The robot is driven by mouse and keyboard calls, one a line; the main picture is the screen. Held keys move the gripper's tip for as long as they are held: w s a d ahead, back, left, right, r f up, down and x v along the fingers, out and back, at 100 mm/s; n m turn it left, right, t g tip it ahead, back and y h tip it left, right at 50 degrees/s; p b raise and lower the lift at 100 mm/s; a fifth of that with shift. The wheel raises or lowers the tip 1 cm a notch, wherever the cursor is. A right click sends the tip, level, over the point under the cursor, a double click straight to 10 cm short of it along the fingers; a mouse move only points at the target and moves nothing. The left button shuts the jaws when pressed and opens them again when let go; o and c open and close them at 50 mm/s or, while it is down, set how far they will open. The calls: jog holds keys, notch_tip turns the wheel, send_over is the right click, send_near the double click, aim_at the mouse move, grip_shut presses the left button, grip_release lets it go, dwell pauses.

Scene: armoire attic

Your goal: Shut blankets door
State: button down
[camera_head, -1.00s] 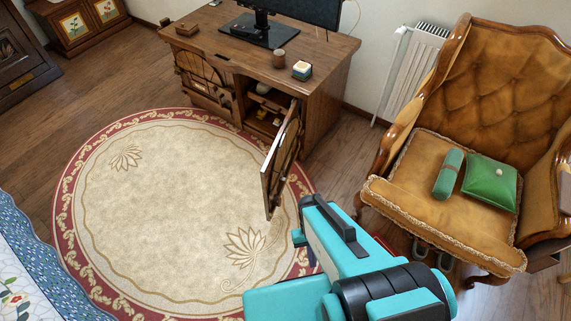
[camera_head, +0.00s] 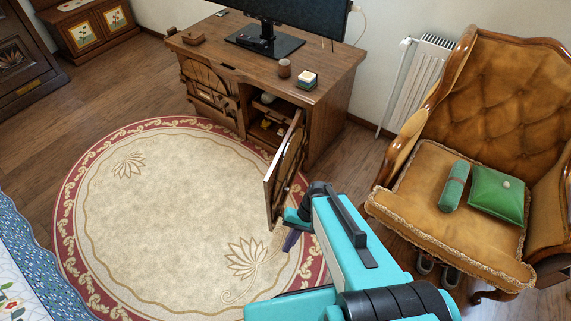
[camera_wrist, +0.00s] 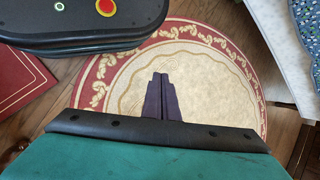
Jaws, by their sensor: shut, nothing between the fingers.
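The brown wooden desk (camera_head: 335,98) has a door (camera_head: 286,168) standing wide open, swung out over the rug. No label shows, so I cannot tell whether it is the blankets door. The compartment behind it (camera_head: 270,122) is partly visible, with small items inside. My gripper (camera_head: 291,241) is low beside the door's lower free edge, on its right side. I cannot tell whether it touches the door. In the wrist view, my gripper's dark purple fingers (camera_wrist: 158,98) are together and empty above the rug. The door does not show in that view.
A tan armchair (camera_head: 440,215) with green cushions stands close on the right. A round cream and red rug (camera_head: 170,210) covers the floor in front of the desk. A white radiator (camera_head: 417,85) is behind. A closed cabinet (camera_head: 90,35) stands far left.

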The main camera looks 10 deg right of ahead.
jog(key=w+d+r+m+t+y+b, duration=0.1)
jog(key=w+d+r+t+y+b, duration=0.1)
jog(key=w+r, duration=0.45)
jog(key=w+d+r+m+t+y+b, duration=0.1)
jog(key=w+r+t+b, duration=0.2)
jog(key=w, duration=0.6)
jog(key=w+d+r+m+t+b, duration=0.1)
jog(key=w+d+r+t+b, duration=0.1)
jog(key=w+d+r, duration=0.4)
jog(key=d+r+t, duration=0.1)
jog(key=d+r, duration=0.2)
jog(key=d, duration=0.2)
jog(key=shift+w+r+b, duration=0.15)
jog(key=shift+w+b, duration=0.2)
jog(key=shift+b, duration=0.05)
jog(key=shift+a, duration=0.15)
send_near(277, 164)
notch_tip(277, 164, down, 4)
jog(key=w+a, duration=0.1)
jog(key=a, duration=0.1)
jog(key=shift+w+a+b, duration=0.35)
jog(key=shift+w+a, duration=0.1)
jog(key=shift+a, duration=0.3)
jog(key=shift+w+m, duration=0.1)
jog(key=shift+m, duration=0.2)
